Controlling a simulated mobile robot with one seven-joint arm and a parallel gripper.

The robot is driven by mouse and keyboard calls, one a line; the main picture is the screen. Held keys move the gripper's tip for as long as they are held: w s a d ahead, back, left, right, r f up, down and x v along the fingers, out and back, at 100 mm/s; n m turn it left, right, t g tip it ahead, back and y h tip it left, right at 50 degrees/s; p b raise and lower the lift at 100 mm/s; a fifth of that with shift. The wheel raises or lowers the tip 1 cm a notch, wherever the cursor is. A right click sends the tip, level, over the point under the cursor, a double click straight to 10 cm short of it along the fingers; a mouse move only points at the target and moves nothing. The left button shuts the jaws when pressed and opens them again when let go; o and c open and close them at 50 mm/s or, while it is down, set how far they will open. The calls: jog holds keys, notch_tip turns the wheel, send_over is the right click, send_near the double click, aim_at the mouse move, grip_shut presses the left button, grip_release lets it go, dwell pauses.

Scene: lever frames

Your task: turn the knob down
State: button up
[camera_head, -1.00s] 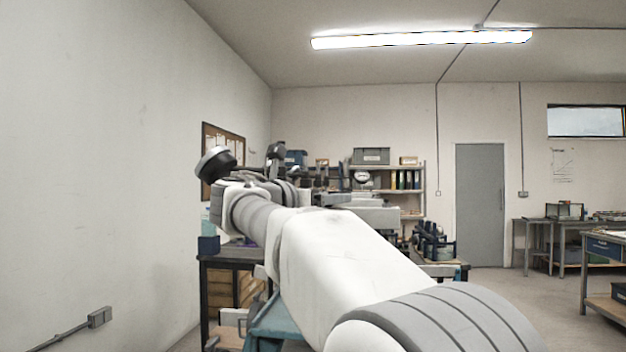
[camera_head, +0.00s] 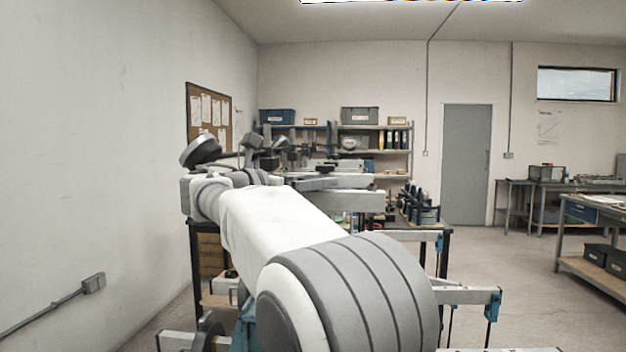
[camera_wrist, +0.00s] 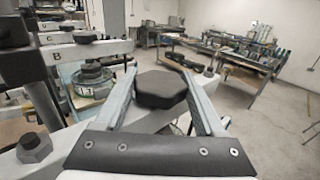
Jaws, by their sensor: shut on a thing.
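In the wrist view my gripper (camera_wrist: 159,74) has a finger on each side of a dark hexagonal knob (camera_wrist: 161,89) and is shut on it. The knob sits on a light grey lever bar (camera_wrist: 150,119), partly hidden by the fingers and palm. Other grey lever bars lie to the left, one marked B (camera_wrist: 72,52), with dark knobs such as the one near the top (camera_wrist: 86,37). In the head view my arm covers much of the lever frame (camera_head: 358,200), and the held knob cannot be made out there.
A round grey part with a number tag (camera_wrist: 90,80) stands left of my fingers. A workbench (camera_wrist: 235,58) is beyond, with open floor (camera_wrist: 270,120) at right. In the head view, shelves (camera_head: 375,128) stand behind the frame and a bare wall (camera_head: 90,130) is at left.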

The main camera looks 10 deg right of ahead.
jog(key=shift+f, duration=0.3)
jog(key=o, duration=1)
jog(key=shift+o, duration=1.7)
jog(key=shift+r, duration=0.2)
jog(key=shift+d+f+n+t+b, duration=0.1)
jog(key=shift+f+n+t+b, duration=0.15)
jog(key=shift+b, duration=0.75)
